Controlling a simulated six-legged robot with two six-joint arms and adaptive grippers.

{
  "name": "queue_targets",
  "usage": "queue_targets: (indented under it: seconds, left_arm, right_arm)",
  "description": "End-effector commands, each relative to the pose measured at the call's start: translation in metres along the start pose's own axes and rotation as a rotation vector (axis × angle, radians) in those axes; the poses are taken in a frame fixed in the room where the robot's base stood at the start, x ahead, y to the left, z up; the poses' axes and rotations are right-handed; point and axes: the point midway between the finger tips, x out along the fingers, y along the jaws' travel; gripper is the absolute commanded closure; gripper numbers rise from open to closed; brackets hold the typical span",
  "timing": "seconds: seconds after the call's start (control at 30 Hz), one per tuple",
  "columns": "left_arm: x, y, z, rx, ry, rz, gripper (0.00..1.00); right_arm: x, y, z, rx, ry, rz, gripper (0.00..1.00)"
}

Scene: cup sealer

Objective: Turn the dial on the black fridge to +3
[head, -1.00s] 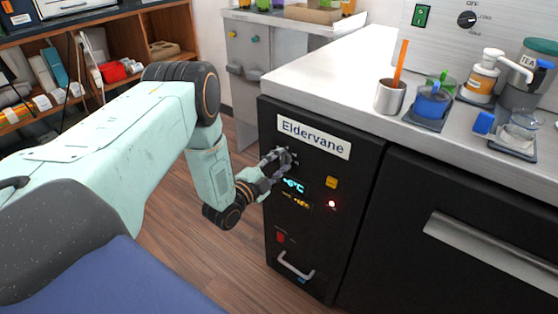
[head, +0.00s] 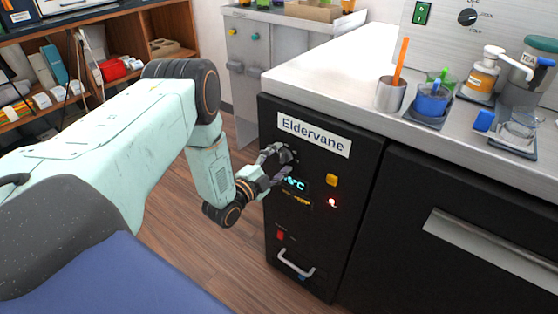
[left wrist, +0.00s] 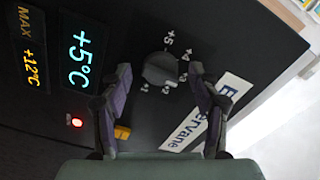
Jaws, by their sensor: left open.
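The black fridge (head: 310,215) stands under the counter, with an "Eldervane" label (head: 314,136) on its front. Its round dark dial (left wrist: 160,68) is in the middle of the left wrist view, ringed by marks from about +1 to +5. In the head view the fingers partly cover the display and dial. My right gripper is not in view.
A yellow button (head: 332,180) and a lit red light (head: 332,202) are on the fridge front, with a handle (head: 296,265) lower down. The counter (head: 340,65) above bears a metal cup (head: 391,96) and several bottles. Shelves stand at the left.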

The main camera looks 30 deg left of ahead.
Motion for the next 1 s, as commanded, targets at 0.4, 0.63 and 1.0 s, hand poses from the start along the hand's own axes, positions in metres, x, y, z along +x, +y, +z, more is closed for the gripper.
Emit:
queue_targets:
  seconds: [0.4, 0.63, 1.0]
  left_arm:
    - [-0.069, 0.0, 0.002, -0.003, -0.007, 0.002, 0.39]
    - [-0.106, 0.0, 0.001, -0.002, -0.004, 0.001, 0.39]
    - [-0.12, 0.0, 0.0, -0.001, 0.0, 0.001, 0.39]
  right_arm:
    - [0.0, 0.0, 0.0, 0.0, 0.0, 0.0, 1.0]
    - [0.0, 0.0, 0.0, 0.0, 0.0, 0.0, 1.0]
    - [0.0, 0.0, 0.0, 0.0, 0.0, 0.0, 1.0]
